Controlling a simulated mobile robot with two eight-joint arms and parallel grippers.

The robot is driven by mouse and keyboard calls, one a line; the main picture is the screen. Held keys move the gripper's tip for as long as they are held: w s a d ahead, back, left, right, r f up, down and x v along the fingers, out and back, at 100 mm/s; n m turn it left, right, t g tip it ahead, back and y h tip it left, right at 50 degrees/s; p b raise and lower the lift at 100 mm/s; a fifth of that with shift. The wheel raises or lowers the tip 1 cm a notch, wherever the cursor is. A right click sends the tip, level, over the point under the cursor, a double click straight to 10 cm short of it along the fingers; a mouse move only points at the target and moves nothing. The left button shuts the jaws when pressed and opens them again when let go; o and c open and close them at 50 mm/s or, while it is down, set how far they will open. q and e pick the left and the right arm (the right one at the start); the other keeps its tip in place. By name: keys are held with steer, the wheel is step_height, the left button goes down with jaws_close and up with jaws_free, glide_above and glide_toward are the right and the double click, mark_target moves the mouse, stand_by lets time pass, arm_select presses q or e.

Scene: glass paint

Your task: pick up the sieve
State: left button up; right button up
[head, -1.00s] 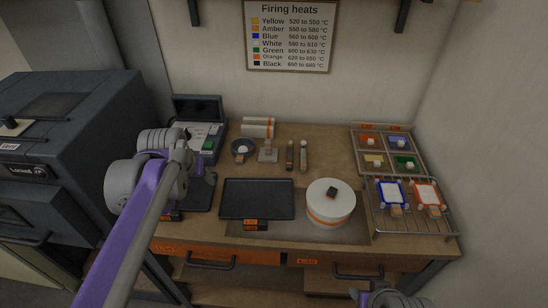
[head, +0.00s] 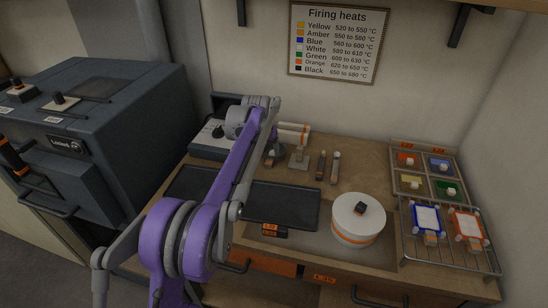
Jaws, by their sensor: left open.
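The sieve (head: 271,155) is the small round dark piece on the back of the worktable; it is mostly hidden behind my left arm and hand, with only a bit of it showing. My left gripper (head: 270,149) is open, over or right at the sieve. Its fingertips are small and partly hidden, so I cannot tell whether they touch it. My right gripper is out of view.
A grey stand (head: 298,160) and two slim tools (head: 328,166) stand just right of the sieve. A dark tray (head: 282,205) and a white round lidded pot (head: 358,220) are nearer. A wire rack (head: 448,262) is at right, the kiln (head: 90,130) at left.

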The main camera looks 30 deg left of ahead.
mark_target(270, 159)
arm_select(q)
steer(key=shift+x, duration=2.8)
steer(key=shift+d+r, duration=0.1)
steer(key=shift+d, duration=0.05)
jaws_close()
